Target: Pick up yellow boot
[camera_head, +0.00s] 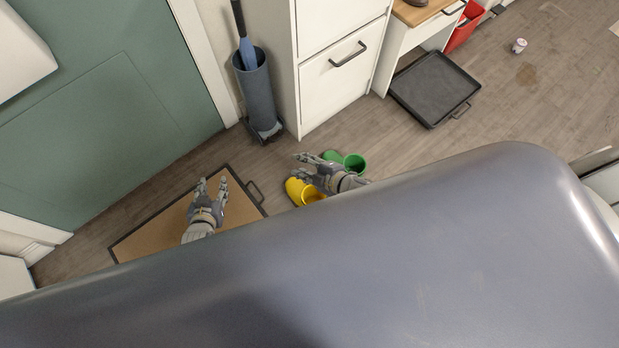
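A yellow boot (294,190) stands on the floor just right of a brown mat tray, its opening partly covered by my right gripper. My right gripper (298,167) is above the yellow boot and a green boot (355,163), fingers spread apart and pointing left; I see nothing between them. The green boot is just to the right of and behind the yellow one. My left gripper (212,184) is over the brown mat tray with its fingers apart and empty. My own grey body hides the lower part of the view.
The brown mat tray (150,237) has a dark rim and handle. A grey umbrella stand (256,95) and white cabinet (335,85) stand behind. A black tray (433,87) lies at the back right. Floor right of the boots is clear.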

